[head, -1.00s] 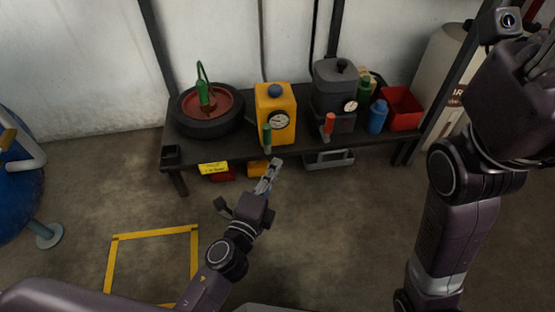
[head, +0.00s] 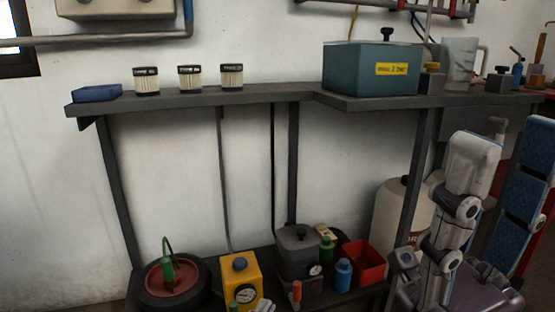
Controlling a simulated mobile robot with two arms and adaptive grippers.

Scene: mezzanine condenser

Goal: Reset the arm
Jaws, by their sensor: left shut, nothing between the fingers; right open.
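My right gripper (head: 508,140) stands large at the right edge with its fingers pointing up. Its fingers are spread wide apart, with blue textured pads, and nothing is between them. It is in front of the shelf's right end and hides part of what is behind. My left gripper (head: 264,305) shows only its pale fingertips at the bottom edge, next to the yellow gauge box (head: 240,274). It is shut and holds nothing. The rest of the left arm is below the picture.
A dark upper shelf (head: 270,93) carries several filter jars and a teal box (head: 372,68). Below stand a wheel (head: 170,287), a grey canister (head: 298,250), a blue bottle (head: 343,272) and a red bin (head: 364,262). A pale tank (head: 393,215) is behind the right gripper.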

